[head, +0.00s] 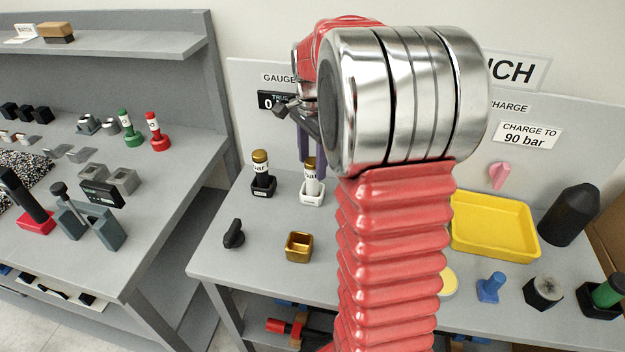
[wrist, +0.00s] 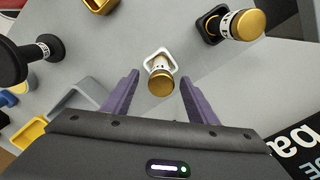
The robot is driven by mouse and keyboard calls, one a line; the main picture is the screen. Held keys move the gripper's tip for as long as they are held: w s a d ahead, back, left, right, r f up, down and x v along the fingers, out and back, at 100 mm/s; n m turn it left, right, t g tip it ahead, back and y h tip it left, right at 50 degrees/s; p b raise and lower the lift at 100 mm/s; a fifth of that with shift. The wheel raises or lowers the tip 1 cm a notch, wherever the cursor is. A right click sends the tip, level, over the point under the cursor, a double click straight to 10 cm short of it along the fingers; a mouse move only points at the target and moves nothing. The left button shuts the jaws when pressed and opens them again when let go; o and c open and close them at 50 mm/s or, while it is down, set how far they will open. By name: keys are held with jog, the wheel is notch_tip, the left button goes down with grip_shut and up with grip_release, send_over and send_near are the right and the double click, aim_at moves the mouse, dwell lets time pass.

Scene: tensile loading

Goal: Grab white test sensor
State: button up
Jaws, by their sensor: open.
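The white test sensor (head: 310,180), with a gold cap, stands upright in a white square holder on the grey bench, just left of my arm in the head view. In the wrist view the white sensor (wrist: 161,78) is seen from above, its gold cap nearest the camera. My gripper (wrist: 160,88) is open, with one purple finger on each side of the sensor and gaps between. In the head view the purple fingers (head: 312,150) hang beside the sensor's top, partly hidden by my arm.
A black sensor (head: 261,176) with a gold cap stands in a black holder close to the left. A brass cup (head: 299,247) and a black knob (head: 233,235) sit in front. A yellow tray (head: 495,224) is at right. Wall panel with gauge display (head: 275,100) is behind.

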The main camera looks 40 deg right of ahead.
aim_at(312, 174)
jog(key=shift+f, duration=0.15)
jog(key=shift+w+d+f, duration=0.1)
jog(key=shift+w+f, duration=0.05)
jog(key=shift+f, duration=2.4)
jog(key=c, duration=1.3)
